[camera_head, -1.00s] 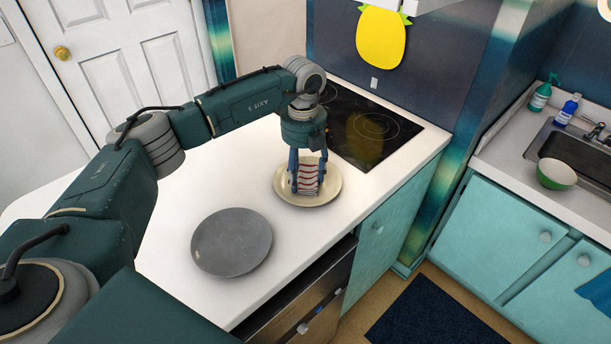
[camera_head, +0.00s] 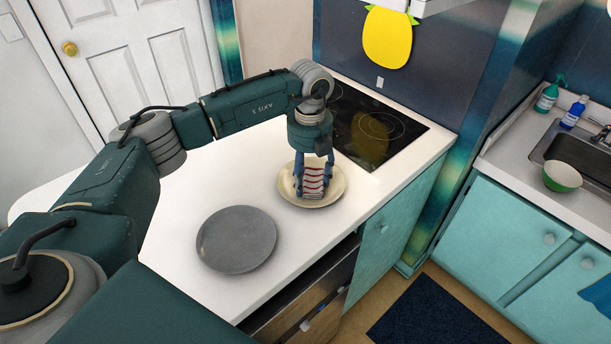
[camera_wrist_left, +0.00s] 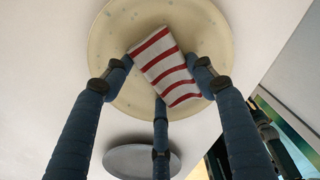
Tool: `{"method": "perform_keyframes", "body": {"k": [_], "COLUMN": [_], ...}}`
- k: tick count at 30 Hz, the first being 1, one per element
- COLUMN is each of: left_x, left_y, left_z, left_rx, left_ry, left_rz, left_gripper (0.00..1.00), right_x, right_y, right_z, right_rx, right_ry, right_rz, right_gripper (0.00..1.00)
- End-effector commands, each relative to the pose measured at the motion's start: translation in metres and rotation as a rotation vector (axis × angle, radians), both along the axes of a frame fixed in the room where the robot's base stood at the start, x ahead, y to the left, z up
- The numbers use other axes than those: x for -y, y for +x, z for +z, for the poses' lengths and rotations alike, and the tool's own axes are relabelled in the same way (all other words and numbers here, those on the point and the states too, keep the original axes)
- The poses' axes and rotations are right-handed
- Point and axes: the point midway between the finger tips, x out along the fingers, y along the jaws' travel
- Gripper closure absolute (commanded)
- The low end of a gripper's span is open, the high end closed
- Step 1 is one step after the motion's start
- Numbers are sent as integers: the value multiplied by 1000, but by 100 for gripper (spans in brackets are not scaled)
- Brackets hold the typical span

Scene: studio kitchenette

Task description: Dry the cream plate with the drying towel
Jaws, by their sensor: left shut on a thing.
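The cream plate (camera_head: 335,194) lies on the white counter near the cooktop. It also fills the upper middle of the left wrist view (camera_wrist_left: 215,25). The drying towel (camera_head: 313,184) is white with red stripes and stands over the plate, bunched in my left gripper. In the left wrist view the towel (camera_wrist_left: 165,62) sits between the fingers, over the plate's middle. My left gripper (camera_head: 314,180) points down and is shut on the towel. Whether the towel presses on the plate cannot be told. My right gripper is not in view.
A grey plate (camera_head: 236,239) lies on the counter nearer to me. The black cooktop (camera_head: 375,130) is just behind the cream plate. A green bowl (camera_head: 562,176), two bottles and the sink are on the counter at right. The white counter (camera_head: 180,215) has free room at left.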

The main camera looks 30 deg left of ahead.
Motion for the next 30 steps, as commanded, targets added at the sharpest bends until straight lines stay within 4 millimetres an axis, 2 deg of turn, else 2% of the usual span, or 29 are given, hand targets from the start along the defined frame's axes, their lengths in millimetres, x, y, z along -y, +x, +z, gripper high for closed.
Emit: {"method": "perform_keyframes", "body": {"k": [5, 30], "left_x": [1, 1], "left_y": [1, 1], "left_z": [5, 70], "left_rx": [1, 2], "left_ry": [0, -1], "left_rz": [0, 0], "left_gripper": [65, 65], "right_x": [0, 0], "right_y": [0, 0], "right_z": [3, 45], "right_rx": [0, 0], "right_ry": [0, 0], "right_rz": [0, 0], "right_gripper": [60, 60]}}
